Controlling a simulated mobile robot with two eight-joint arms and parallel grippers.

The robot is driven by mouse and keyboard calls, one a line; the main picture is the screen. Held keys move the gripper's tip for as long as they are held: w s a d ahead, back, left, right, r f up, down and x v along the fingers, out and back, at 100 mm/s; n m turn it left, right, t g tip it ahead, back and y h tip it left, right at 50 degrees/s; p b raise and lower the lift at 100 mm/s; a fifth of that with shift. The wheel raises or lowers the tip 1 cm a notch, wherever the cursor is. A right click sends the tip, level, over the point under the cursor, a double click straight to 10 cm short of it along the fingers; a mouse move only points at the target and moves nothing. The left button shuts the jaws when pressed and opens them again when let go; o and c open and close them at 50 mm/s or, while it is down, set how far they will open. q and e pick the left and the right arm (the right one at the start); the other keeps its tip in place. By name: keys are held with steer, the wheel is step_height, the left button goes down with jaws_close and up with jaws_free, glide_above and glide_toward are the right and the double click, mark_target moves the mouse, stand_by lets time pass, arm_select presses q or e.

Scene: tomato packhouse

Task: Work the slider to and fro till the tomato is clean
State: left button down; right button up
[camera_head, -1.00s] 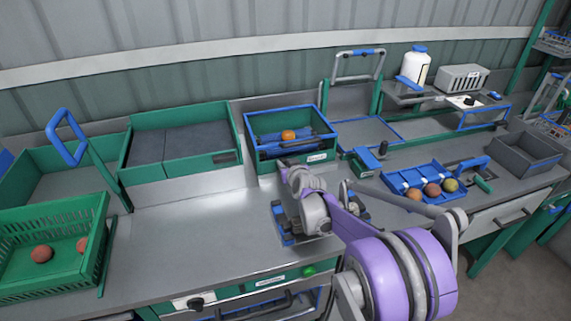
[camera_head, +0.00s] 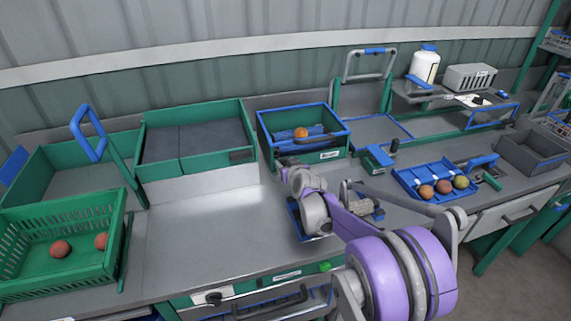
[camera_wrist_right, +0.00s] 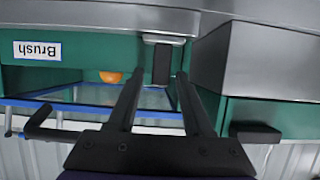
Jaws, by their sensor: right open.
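The brush box (camera_head: 333,155), green with a blue rim, stands at the back of the bench. An orange tomato (camera_head: 301,132) sits inside it; its edge also shows in the right wrist view (camera_wrist_right: 110,77). A dark upright block (camera_wrist_right: 162,60) on the box, perhaps the slider's handle, shows between my fingertips in the right wrist view. My right gripper (camera_wrist_right: 161,75) is open and empty, its two black fingers apart on either side of that block; I cannot tell whether they touch it. In the head view my arm hides the box's front left corner. My left gripper is out of view.
A green tray with a dark bottom (camera_head: 195,122) stands left of the box. A green crate (camera_head: 60,277) with reddish tomatoes is at far left. A blue tray (camera_head: 408,190) with three tomatoes lies right. The steel bench top (camera_head: 195,245) is clear in front.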

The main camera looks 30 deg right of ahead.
stand_by(0.3)
steer(key=v, duration=1)
steer(key=shift+s+a+r, duration=0.1)
steer(key=shift+s, duration=0.3)
steer(key=s+a+f+n+g+y+p, duration=0.1)
steer(key=s+a+n+g+y+p, duration=0.15)
steer(key=s+a, duration=0.95)
steer(key=s+a+f+g, duration=0.1)
steer(key=s+a, duration=0.1)
steer(key=s, duration=0.3)
steer(key=s+a+f+g+p, duration=0.1)
steer(key=s+a+f+g, duration=0.1)
steer(key=s, duration=0.3)
steer(key=s+a+f+g, duration=0.2)
steer(key=s, duration=0.3)
steer(key=shift+s+a+f+y, duration=0.1)
steer(key=shift+s+a+y, duration=0.15)
steer(key=shift+s, duration=0.15)
